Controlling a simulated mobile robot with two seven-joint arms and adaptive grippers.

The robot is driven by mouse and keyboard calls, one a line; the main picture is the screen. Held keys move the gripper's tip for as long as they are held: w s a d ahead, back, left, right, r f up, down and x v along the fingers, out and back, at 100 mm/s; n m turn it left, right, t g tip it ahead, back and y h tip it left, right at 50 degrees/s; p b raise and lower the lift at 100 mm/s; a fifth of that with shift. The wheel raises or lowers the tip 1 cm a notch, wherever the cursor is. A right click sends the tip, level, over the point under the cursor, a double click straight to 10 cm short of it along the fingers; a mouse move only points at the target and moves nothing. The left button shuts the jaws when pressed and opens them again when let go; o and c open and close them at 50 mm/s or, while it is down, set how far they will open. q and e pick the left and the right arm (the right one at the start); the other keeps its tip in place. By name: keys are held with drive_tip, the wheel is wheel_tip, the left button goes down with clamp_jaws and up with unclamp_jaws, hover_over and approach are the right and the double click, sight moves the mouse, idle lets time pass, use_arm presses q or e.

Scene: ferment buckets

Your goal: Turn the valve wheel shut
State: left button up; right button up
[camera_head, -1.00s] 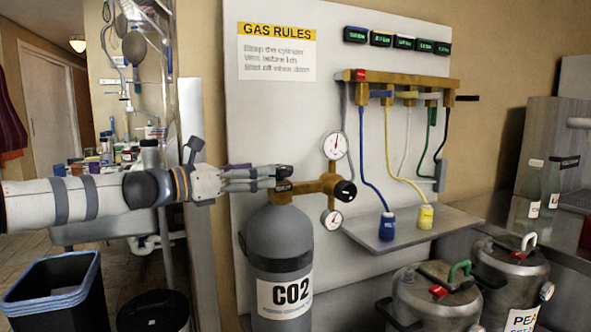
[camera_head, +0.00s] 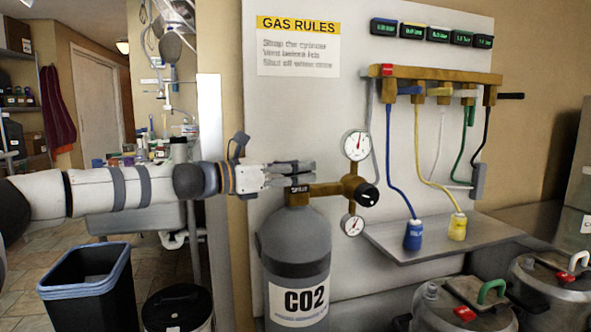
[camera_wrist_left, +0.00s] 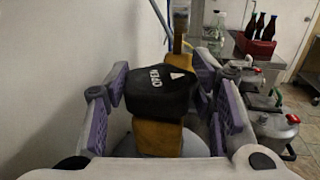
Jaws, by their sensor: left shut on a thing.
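The valve wheel is a black knob (camera_wrist_left: 157,98) marked OPEN with a small pointer mark, seen close up in the left wrist view. It sits on the brass valve body (camera_wrist_left: 160,138) on top of the grey CO2 cylinder (camera_head: 292,250). In the head view the knob (camera_head: 297,189) is a small dark piece just under my fingertips. My left gripper (camera_head: 290,168) comes in level from the left and is shut on the knob, with one purple-padded finger on each side of it. My right gripper is not in view.
A brass regulator with two gauges (camera_head: 356,145) extends right of the valve. Coloured hoses hang from a brass manifold (camera_head: 430,75). A shelf (camera_head: 470,240) holds blue and yellow connectors. Metal kegs (camera_head: 460,305) stand at lower right. A bin (camera_head: 90,290) stands at lower left.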

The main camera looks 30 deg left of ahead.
use_arm(q)
drive_tip(key=shift+a+m+g+h, duration=0.1)
drive_tip(key=shift+m+g+h, duration=0.25)
drive_tip(key=shift+h, duration=0.25)
drive_tip(key=shift+w+f+m+g+h, duration=0.15)
drive_tip(key=shift+m+g+h, duration=0.1)
drive_tip(key=shift+m+h, duration=0.25)
drive_tip(key=m+g+h+b, duration=0.2)
drive_tip(key=shift+w+f+g+h, duration=0.1)
drive_tip(key=shift+f+g+h, duration=0.2)
drive_tip(key=shift+h, duration=0.1)
drive_tip(key=shift+r+m+b, duration=0.15)
drive_tip(key=shift+m+b, duration=0.1)
drive_tip(key=shift+b, duration=0.1)
drive_tip(key=shift+s+r+g+h, duration=0.2)
drive_tip(key=shift+r+g+h, duration=0.05)
drive_tip(key=shift+g+h, duration=0.05)
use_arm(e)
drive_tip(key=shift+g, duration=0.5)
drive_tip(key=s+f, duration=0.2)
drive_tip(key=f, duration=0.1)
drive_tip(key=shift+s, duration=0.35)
use_arm(q)
drive_tip(key=o, duration=1.2)
